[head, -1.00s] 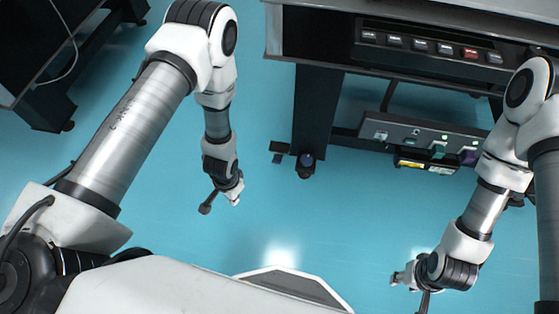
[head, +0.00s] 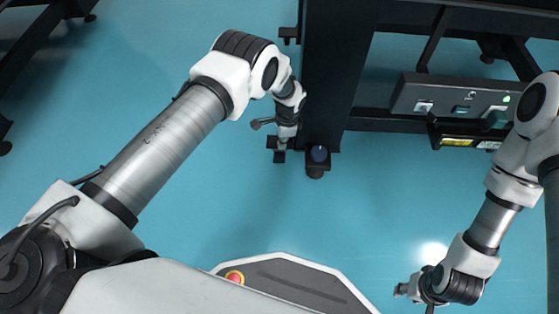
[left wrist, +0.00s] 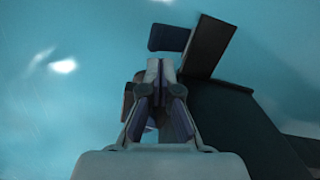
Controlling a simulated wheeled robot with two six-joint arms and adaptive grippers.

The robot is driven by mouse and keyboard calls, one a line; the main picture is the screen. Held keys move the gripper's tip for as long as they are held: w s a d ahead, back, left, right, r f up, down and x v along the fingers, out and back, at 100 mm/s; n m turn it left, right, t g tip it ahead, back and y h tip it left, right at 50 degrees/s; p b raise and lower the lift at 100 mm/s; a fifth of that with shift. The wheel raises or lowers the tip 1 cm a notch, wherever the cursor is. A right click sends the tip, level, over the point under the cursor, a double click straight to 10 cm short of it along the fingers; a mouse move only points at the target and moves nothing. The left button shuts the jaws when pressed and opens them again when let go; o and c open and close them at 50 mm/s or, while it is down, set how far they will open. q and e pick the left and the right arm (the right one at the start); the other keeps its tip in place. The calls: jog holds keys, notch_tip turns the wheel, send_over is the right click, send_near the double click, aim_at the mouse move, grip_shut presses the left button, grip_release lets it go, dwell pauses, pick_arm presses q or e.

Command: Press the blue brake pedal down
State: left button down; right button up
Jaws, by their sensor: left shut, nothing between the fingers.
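A small dark blue plate (head: 279,157), which looks like the brake pedal, sits low by the left side of the black table leg's near end. It also shows in the left wrist view (left wrist: 169,37), just beyond my fingertips. My left gripper (head: 283,144) is shut and empty, pointing down close above the plate. It partly hides the area behind the plate. Whether it touches the plate cannot be told. My left fingers (left wrist: 160,68) are together in the left wrist view. My right gripper (head: 402,290) hangs low at the lower right, away from the pedal; its fingers are unclear.
The black table leg (head: 334,70) stands right beside my left gripper. A grey control panel (head: 450,97) is mounted farther right. The teal floor in front is clear.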

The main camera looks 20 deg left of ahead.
aim_at(280, 159)
pick_arm(q)
jog(key=shift+w, duration=0.35)
pick_arm(e)
jog(key=shift+a+f, duration=0.1)
jog(key=shift+f, duration=0.1)
pick_arm(q)
jog(key=shift+s+a+f+b, duration=0.15)
jog(key=shift+f+b, duration=0.95)
jog(key=shift+f, duration=0.65)
jog(key=shift+s+a+f+b, duration=0.1)
jog(key=shift+f+b, duration=0.95)
jog(key=shift+f, duration=0.7)
pick_arm(e)
jog(key=shift+w+f, duration=0.1)
jog(key=shift+f, duration=2.15)
